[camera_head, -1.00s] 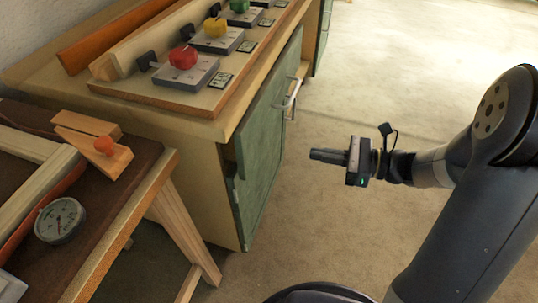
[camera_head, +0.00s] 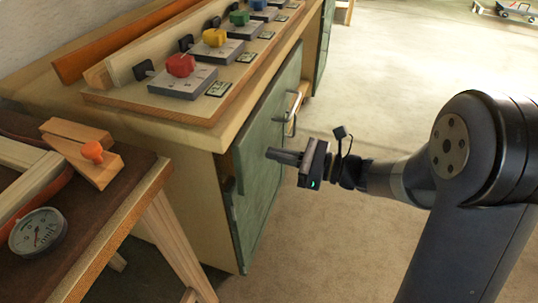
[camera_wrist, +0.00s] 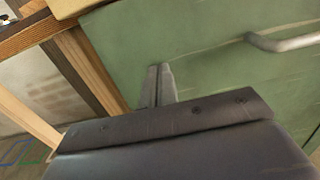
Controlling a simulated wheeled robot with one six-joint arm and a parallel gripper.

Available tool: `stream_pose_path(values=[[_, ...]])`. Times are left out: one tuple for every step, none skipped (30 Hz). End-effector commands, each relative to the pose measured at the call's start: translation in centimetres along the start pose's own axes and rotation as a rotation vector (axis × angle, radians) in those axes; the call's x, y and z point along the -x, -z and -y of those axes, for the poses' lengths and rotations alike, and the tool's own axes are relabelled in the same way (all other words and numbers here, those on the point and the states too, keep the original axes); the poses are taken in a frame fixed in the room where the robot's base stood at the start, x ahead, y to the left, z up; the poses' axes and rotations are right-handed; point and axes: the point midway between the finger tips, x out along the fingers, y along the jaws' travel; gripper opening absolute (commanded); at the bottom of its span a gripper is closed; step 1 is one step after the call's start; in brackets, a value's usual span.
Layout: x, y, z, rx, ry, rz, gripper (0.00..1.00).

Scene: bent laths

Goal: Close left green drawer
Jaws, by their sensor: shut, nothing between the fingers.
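The green drawer front (camera_head: 262,165) with a metal bar handle (camera_head: 290,113) is on the near side of the workbench cabinet in the head view. It appears to stand out from the cabinet, with pale wood showing past its far edge. My gripper (camera_head: 270,154) is shut and empty, its fingertips pointing at the green front, below and left of the handle. In the wrist view the shut fingers (camera_wrist: 158,72) lie over the left part of the green front (camera_wrist: 185,45), with the handle (camera_wrist: 285,42) to the right. I cannot tell whether the fingertips touch it.
The workbench top (camera_head: 150,120) carries switch boxes with red (camera_head: 180,65), yellow and green knobs. A brown table (camera_head: 110,215) with a gauge (camera_head: 38,232) and a wooden clamp stands at the left.

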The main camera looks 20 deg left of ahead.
Motion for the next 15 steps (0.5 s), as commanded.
stream_pose_path(values=[[-0.7, 0.2, -0.1, 0.001, -0.003, 0.0, 0.0], [-1.0, 0.2, -0.1, 0.001, -0.003, -0.001, 0.0], [-1.4, 0.2, -0.1, 0.002, -0.003, 0.0, 0.0], [-1.6, 0.1, -0.1, 0.002, -0.002, 0.0, 0.0], [-1.8, 0.1, 0.0, 0.002, -0.001, 0.0, 0.0], [-2.0, 0.1, 0.0, 0.002, -0.001, 0.0, 0.0], [-2.2, 0.1, 0.0, 0.001, -0.001, -0.001, 0.0], [-2.3, 0.1, 0.0, 0.001, -0.001, -0.001, 0.0], [-2.3, 0.1, 0.0, 0.001, -0.001, -0.001, 0.0], [-2.4, 0.0, 0.0, 0.001, 0.0, -0.001, 0.0], [-2.4, 0.0, 0.0, 0.0, 0.0, -0.001, 0.0], [-2.4, 0.0, 0.0, 0.0, 0.0, -0.001, 0.0], [-2.4, 0.0, 0.0, 0.0, 0.0, -0.001, 0.0], [-2.4, 0.0, 0.0, 0.0, 0.0, -0.001, 0.0], [-2.4, 0.0, 0.0, 0.0, 0.0, -0.001, 0.0]])
